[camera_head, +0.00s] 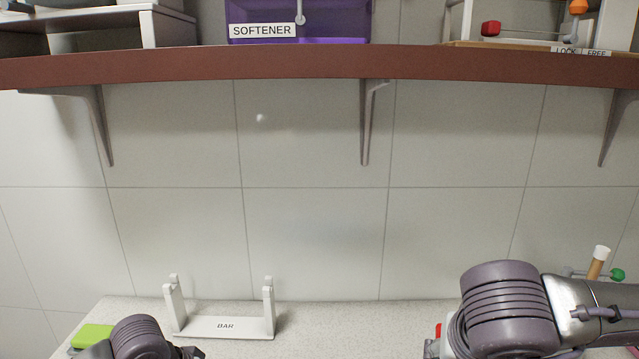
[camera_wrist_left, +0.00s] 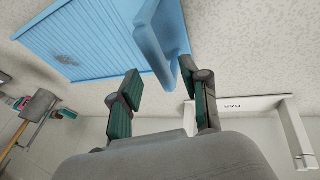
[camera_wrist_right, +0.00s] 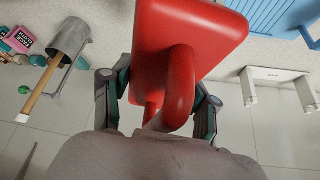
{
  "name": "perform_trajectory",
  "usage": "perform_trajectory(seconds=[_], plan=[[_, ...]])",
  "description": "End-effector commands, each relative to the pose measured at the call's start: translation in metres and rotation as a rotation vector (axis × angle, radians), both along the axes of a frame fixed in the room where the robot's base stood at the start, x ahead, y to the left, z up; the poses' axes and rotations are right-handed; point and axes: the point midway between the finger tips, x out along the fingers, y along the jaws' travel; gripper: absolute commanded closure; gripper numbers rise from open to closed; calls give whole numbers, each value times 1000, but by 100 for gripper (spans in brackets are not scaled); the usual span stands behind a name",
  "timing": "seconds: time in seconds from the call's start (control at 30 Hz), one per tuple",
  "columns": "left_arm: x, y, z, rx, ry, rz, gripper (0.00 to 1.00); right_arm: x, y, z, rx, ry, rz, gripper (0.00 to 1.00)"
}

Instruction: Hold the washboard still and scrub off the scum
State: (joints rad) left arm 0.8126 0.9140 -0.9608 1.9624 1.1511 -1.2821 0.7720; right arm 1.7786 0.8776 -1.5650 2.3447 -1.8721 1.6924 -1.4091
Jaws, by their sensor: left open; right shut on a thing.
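The blue washboard (camera_wrist_left: 110,40) lies on the speckled counter, with ridges, a raised end piece (camera_wrist_left: 158,45) and a dark scum patch (camera_wrist_left: 67,60) in the left wrist view. My left gripper (camera_wrist_left: 160,78) is open, with its fingers on either side of the near end of that raised piece. Touch cannot be told. My right gripper (camera_wrist_right: 162,90) is shut on the looped handle of a red scrubber (camera_wrist_right: 190,28). The washboard (camera_wrist_right: 275,14) shows beyond it at the top right. In the head view the washboard is out of sight, and only a sliver of red (camera_head: 438,331) shows beside my right arm.
A white holder marked BAR (camera_head: 225,327) with two uprights stands empty on the counter. A green block (camera_head: 92,336) is left of it. A grey metal dipper with a wooden handle (camera_wrist_right: 45,80) and a pink item (camera_wrist_right: 25,38) lie left in the right wrist view. A brown shelf (camera_head: 310,66) crosses above.

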Motion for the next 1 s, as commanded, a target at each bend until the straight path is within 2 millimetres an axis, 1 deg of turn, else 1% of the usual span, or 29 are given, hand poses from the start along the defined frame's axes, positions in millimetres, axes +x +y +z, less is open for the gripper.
perform_trajectory(seconds=[0.03,0.1,0.3,0.43,0.7,0.77,0.9,0.97,1.0], plan=[[1,-3,-7,-1,4,1,54,0,0,3,0,-3,0,92],[4,-6,-14,-1,4,1,54,0,0,3,1,-2,0,92],[8,-10,-29,-1,2,0,54,0,0,2,0,-2,0,92],[10,-11,-32,-1,0,1,54,0,0,1,0,-2,0,92],[10,-12,-33,0,0,0,54,0,0,1,0,-2,0,92],[10,-12,-33,0,0,0,64,0,0,1,0,-2,0,92],[10,-12,-33,0,0,1,88,0,0,1,0,-2,0,92],[10,-12,-33,0,1,1,98,0,0,1,0,-2,0,92],[10,-12,-33,0,0,0,100,0,0,1,0,-2,0,92]])
